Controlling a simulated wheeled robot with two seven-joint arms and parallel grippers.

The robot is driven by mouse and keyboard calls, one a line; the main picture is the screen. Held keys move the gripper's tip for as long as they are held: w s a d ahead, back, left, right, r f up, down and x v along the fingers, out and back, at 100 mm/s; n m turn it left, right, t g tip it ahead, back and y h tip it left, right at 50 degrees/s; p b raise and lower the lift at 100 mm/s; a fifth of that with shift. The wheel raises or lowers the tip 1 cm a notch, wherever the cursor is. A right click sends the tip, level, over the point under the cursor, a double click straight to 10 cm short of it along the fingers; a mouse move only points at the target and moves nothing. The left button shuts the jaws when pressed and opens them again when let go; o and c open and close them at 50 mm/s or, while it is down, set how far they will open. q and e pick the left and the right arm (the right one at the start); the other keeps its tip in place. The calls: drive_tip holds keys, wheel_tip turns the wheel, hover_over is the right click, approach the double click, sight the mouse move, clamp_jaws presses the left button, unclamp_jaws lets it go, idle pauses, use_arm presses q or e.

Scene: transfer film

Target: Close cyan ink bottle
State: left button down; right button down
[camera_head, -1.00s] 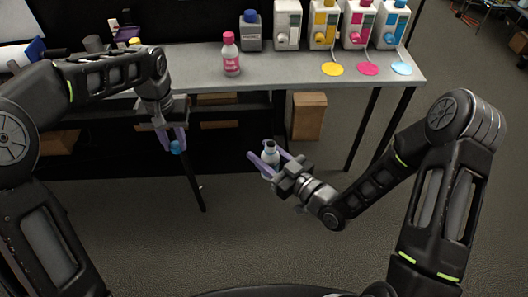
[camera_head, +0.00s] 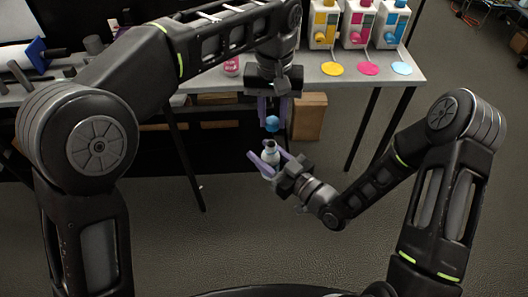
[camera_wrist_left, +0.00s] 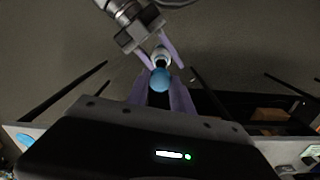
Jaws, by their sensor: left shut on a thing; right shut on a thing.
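My left gripper (camera_head: 273,124) is shut on a blue cap (camera_head: 272,123) and holds it just above the open neck of the bottle. My right gripper (camera_head: 267,164) is shut on the small whitish bottle (camera_head: 270,158), which is held about upright in the air in front of the table. In the left wrist view the blue cap (camera_wrist_left: 160,80) sits between the purple fingers of my left gripper (camera_wrist_left: 160,90) and partly hides the bottle (camera_wrist_left: 161,56) beyond it. A small gap shows between cap and bottle in the head view.
The grey table (camera_head: 313,78) runs along the back. On it stand yellow (camera_head: 325,22), magenta (camera_head: 357,22) and cyan (camera_head: 391,22) dispensers with coloured discs in front. A pink bottle (camera_head: 232,67) is partly hidden by my left arm. The floor below is open.

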sight(270, 144)
use_arm(q)
drive_tip(key=shift+s+a, duration=0.15)
drive_tip(key=shift+s, duration=0.05)
drive_tip(key=shift+f, duration=0.1)
drive_tip(key=shift+f, duration=2)
drive_tip(key=shift+f, duration=0.85)
drive_tip(key=shift+f, duration=0.55)
